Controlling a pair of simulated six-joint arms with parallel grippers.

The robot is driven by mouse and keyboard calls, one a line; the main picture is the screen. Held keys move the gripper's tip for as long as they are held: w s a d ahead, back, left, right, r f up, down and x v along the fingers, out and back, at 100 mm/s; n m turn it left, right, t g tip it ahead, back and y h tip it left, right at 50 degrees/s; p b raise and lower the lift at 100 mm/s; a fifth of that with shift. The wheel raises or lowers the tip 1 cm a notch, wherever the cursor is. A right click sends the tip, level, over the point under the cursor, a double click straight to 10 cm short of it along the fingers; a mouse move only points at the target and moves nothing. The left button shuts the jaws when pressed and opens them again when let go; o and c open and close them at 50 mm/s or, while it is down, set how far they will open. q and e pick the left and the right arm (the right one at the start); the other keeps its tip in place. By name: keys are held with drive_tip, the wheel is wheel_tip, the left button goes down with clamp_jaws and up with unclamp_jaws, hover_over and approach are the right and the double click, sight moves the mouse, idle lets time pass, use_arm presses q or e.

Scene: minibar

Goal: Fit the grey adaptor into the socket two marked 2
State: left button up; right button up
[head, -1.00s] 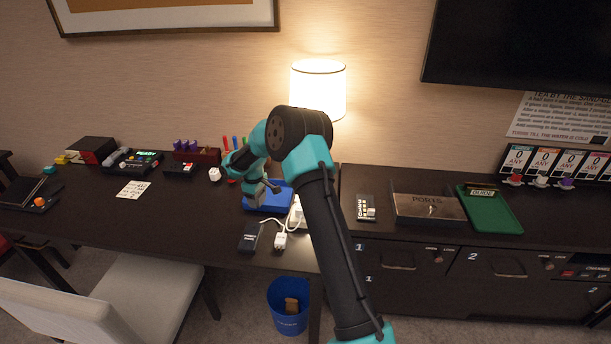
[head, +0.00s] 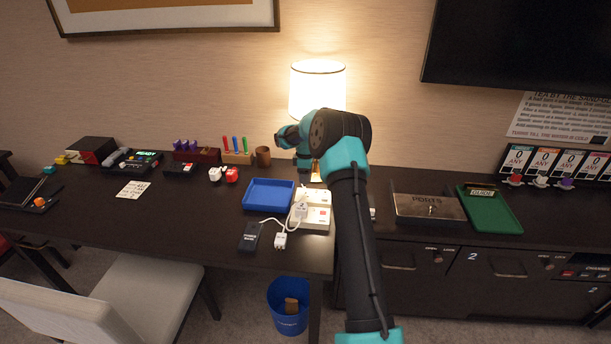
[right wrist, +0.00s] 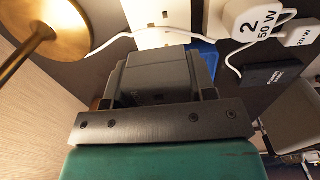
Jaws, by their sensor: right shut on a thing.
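My right gripper (right wrist: 158,100) is shut on the grey adaptor (right wrist: 165,72), a boxy dark grey block, in the right wrist view. In the head view the adaptor and fingertips are hidden behind my right arm, near the lamp base. A white socket panel (head: 318,217) lies on the desk, partly hidden by the arm; it shows beyond the adaptor in the right wrist view (right wrist: 150,22). I cannot read socket numbers on it. A white charger marked 2, 50 W (right wrist: 252,22) sits at the panel's left side (head: 300,210). My left gripper is not in view.
The blue tray (head: 249,208) left of the panel looks empty. A white 20 W plug (head: 280,241) and cable lie by the black power bank (head: 250,237) near the desk edge. The lamp (head: 317,90) stands behind; its brass base (right wrist: 40,40) is close to the gripper.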

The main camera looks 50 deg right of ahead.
sight(306, 195)
drive_tip(key=shift+f, duration=0.1)
drive_tip(key=shift+f, duration=2.8)
drive_tip(key=shift+f, duration=1.3)
drive_tip(key=o, duration=1)
drive_tip(key=shift+f, duration=0.1)
drive_tip(key=shift+o, duration=0.2)
wheel_tip(306, 195, up, 18)
drive_tip(key=shift+f, duration=0.1)
